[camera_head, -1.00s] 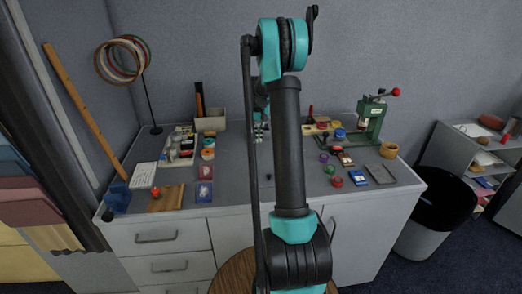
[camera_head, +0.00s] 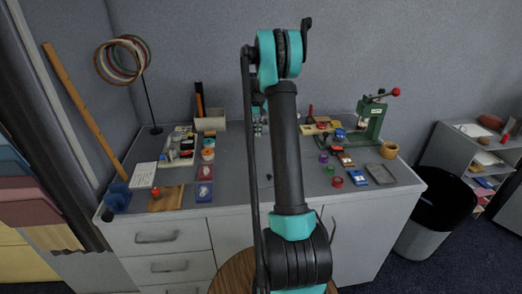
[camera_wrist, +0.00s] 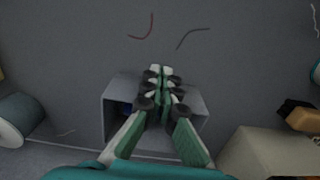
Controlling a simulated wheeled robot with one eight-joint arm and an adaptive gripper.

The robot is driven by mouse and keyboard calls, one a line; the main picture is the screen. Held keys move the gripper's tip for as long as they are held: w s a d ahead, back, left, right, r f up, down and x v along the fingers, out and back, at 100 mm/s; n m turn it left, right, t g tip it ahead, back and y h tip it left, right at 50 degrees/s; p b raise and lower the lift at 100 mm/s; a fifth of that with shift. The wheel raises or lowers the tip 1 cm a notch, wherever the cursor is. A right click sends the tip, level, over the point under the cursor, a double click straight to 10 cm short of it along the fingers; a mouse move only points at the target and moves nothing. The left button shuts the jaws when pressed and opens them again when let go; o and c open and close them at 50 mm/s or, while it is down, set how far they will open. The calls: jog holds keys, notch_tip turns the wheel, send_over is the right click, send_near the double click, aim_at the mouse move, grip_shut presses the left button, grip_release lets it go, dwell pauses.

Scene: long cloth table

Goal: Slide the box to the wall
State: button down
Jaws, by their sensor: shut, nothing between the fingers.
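A grey box (camera_wrist: 116,100) stands in the middle of the wrist view, with a dark inside and a bit of blue showing at its left. My gripper (camera_wrist: 161,72) is shut and empty. Its fingers lie across the middle of the box in the picture and hide part of it; I cannot tell whether they touch it. In the head view my gripper (camera_head: 258,128) is a small part seen left of my arm, low over the back of the table. My arm hides the box there. The grey wall (camera_head: 220,60) rises behind the table.
A beige container (camera_head: 211,121) with upright tools stands at the back, left of my gripper. A green press (camera_head: 372,117) stands at the back right. Small items crowd both sides of the tabletop (camera_head: 235,180), whose middle left strip is clear.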

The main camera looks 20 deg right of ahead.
jog(key=shift+w+d, duration=0.1)
jog(key=shift+w, duration=0.15)
jog(key=shift+w+d, duration=0.2)
jog(key=shift+w, duration=0.7)
jog(key=shift+w+d, duration=0.2)
jog(key=shift+w, duration=0.75)
jog(key=shift+w+d, duration=0.2)
jog(key=shift+w, duration=0.7)
jog(key=shift+s+a, duration=0.2)
jog(key=shift+s, duration=0.8)
jog(key=shift+r, duration=4.55)
